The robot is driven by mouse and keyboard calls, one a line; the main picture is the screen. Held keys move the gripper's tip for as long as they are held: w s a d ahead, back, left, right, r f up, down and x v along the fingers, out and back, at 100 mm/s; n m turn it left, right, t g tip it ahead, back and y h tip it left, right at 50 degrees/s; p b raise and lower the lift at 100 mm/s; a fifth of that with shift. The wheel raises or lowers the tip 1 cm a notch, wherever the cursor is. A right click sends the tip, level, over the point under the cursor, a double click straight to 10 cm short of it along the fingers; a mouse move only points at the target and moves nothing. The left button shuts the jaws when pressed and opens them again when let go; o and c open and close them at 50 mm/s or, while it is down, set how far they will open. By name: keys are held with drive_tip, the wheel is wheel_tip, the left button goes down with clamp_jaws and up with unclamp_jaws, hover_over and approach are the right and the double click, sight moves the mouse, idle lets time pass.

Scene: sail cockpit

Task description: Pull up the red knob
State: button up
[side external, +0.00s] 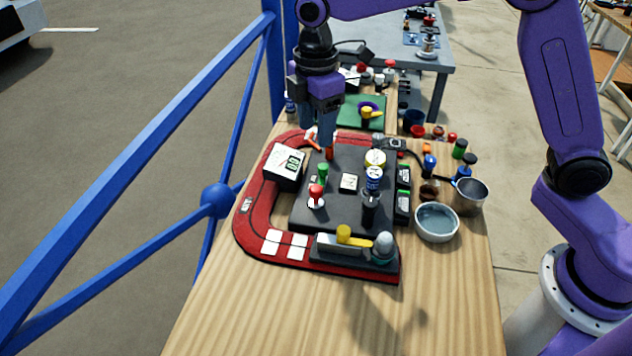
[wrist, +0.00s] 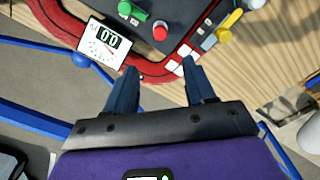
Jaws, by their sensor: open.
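The red knob (side external: 316,191) stands upright on a small white base on the dark grey panel (side external: 335,215), just in front of a green knob (side external: 323,172). In the wrist view the red knob (wrist: 160,31) shows near the top centre, beyond my fingertips. My gripper (side external: 319,145) points down above the far part of the panel, behind the red knob and apart from it. In the wrist view my gripper (wrist: 159,65) has its two blue fingers spread, with nothing between them.
A white digital display (side external: 284,166) stands left of the knobs. Blue-and-black and yellow controls (side external: 371,190) stand to the right. A yellow lever (side external: 349,238) lies at the panel's front. A bowl of water (side external: 436,222) and a metal cup (side external: 470,195) stand at right.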

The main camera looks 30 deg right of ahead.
sight(316, 187)
wheel_tip(316, 187, down, 15)
drive_tip(key=shift+r, duration=0.15)
drive_tip(key=shift+c, duration=0.4)
